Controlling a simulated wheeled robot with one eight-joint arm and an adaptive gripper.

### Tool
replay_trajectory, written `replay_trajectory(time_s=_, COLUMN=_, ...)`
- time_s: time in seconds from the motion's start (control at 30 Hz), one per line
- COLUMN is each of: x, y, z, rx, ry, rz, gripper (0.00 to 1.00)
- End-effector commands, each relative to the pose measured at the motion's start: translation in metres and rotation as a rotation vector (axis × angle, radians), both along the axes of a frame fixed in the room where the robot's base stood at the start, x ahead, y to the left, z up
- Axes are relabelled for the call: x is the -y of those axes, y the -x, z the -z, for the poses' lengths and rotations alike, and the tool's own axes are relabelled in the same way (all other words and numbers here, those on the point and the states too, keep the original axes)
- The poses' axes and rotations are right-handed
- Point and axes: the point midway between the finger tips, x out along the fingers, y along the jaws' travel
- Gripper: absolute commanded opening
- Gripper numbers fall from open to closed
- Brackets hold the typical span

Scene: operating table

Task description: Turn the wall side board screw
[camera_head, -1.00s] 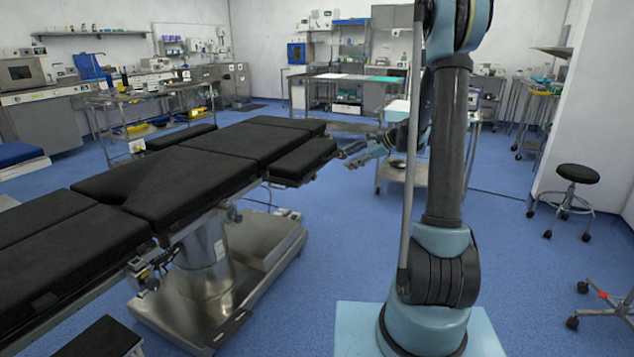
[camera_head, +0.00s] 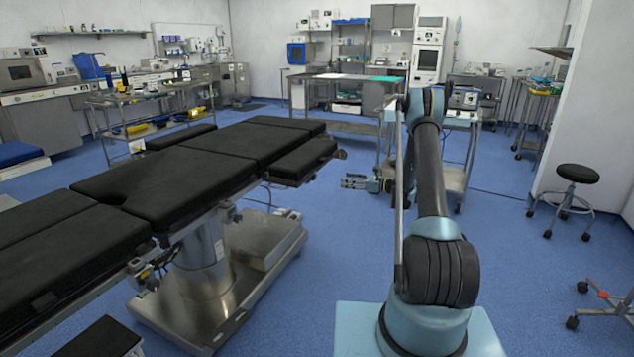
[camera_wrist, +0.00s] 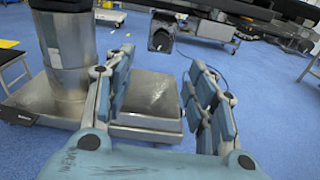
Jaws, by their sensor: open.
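The black-padded operating table (camera_head: 215,158) stands on a metal column. A small dark knob (camera_head: 341,154) shows at the end of its right-hand side board (camera_head: 303,162); I cannot tell for sure that it is the task's screw. My gripper (camera_head: 345,182) is below and in front of that knob in the head view, apart from it. In the wrist view my gripper (camera_wrist: 161,59) is open and empty, its two blue fingers spread wide. A dark block-like part (camera_wrist: 161,34) hangs beyond and between the fingertips, under the table edge. No screw is clearly visible there.
The table's metal base (camera_wrist: 149,98) lies below and beyond the fingers. A steel trolley (camera_head: 453,180) stands just behind my arm. A black stool (camera_head: 578,174) is at the right. Blue floor is clear between the table and my base.

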Motion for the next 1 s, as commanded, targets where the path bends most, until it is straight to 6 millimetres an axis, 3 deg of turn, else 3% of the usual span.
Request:
replay_trajectory(time_s=0.13, x=0.002, y=-0.004, z=0.018, rx=-0.036, ry=-0.055, rz=0.006, gripper=0.51)
replay_trajectory(time_s=0.37, x=-0.005, y=-0.007, z=0.025, rx=-0.053, ry=-0.078, rz=0.005, gripper=0.51)
replay_trajectory(time_s=1.0, x=-0.105, y=-0.042, z=0.024, rx=-0.052, ry=-0.076, rz=0.004, gripper=0.51)
